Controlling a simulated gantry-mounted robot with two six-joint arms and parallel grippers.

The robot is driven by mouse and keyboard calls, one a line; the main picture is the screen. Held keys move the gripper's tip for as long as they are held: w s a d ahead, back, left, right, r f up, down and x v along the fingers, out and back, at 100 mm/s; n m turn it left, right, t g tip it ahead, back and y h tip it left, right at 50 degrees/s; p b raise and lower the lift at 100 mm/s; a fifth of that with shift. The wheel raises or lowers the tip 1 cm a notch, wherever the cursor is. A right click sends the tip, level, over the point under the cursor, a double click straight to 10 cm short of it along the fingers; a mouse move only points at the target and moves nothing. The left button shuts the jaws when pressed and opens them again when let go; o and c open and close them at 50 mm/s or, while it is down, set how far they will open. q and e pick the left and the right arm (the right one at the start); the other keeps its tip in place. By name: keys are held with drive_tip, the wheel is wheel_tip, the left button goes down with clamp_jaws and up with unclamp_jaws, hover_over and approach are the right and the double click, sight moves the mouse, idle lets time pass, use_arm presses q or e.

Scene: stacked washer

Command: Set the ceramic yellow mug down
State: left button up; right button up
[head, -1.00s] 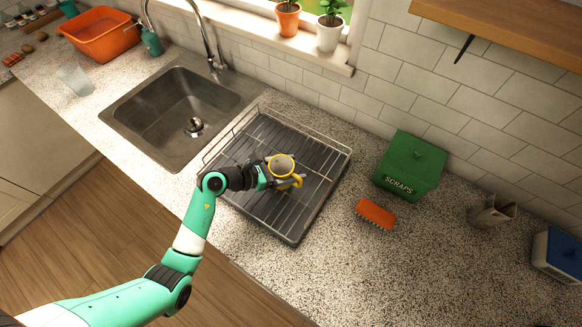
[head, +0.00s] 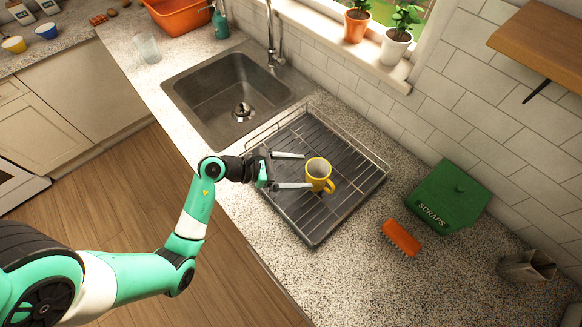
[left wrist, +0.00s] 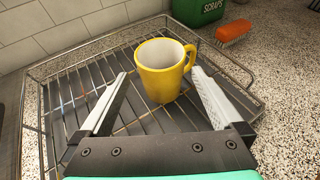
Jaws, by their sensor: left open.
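The yellow mug (head: 318,175) stands upright on the dark dish rack (head: 327,222), its white inside facing up. Its handle points toward the lower right in the head view. My left gripper (head: 291,170) is open, with its two fingers spread just left of the mug and nothing held between them. In the left wrist view the mug (left wrist: 163,72) stands beyond the open fingertips (left wrist: 158,78), with its handle to the right. The dish rack's wires (left wrist: 60,108) show around it. My right gripper is not in view.
The sink (head: 235,100) with its faucet is left of the rack. An orange brush (head: 400,238) and the green scraps bin (head: 447,197) are to the right. Potted plants (head: 357,22) stand on the windowsill.

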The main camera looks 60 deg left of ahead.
use_arm(q)
drive_tip(key=shift+v, duration=1.45)
